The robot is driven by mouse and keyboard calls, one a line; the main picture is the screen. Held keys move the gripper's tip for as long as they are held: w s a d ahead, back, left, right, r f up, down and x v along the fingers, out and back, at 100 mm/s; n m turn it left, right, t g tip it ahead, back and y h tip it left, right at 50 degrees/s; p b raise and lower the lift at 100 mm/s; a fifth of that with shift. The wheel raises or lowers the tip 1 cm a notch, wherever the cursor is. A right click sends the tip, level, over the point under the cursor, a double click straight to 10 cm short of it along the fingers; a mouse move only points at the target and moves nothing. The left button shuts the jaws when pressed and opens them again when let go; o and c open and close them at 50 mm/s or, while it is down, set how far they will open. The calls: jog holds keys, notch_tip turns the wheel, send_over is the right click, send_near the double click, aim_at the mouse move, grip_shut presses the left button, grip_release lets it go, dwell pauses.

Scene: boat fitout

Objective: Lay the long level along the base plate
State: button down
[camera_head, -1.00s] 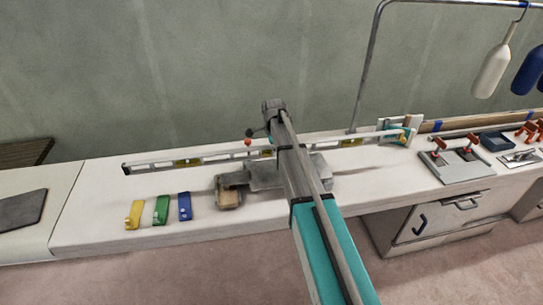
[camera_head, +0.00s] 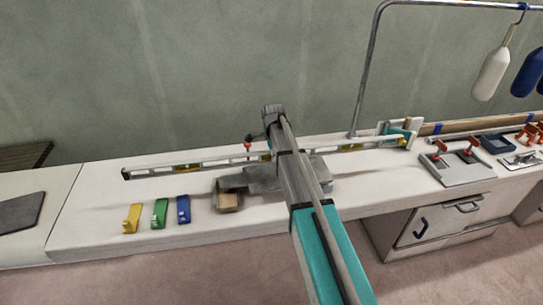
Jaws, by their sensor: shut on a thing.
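The long level (camera_head: 190,165), a pale bar with yellow vial windows, runs left to right over the back of the white bench. My arm hides part of its middle. My gripper (camera_head: 262,147) is at the level's middle, mostly hidden behind my arm, and is shut on it. A grey metal base plate (camera_head: 262,180) lies on the bench in front of the level, partly under my arm. A small wooden block (camera_head: 228,202) sits at its left end. I cannot tell whether the level touches the bench.
A tray with red-handled clamps (camera_head: 458,165) stands on the right.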

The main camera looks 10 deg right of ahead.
aim_at(273, 171)
jog(key=shift+f+b, duration=2.35)
jog(key=shift+f, duration=0.15)
jog(key=shift+c, duration=1.9)
grip_release()
jog(key=shift+r, duration=0.1)
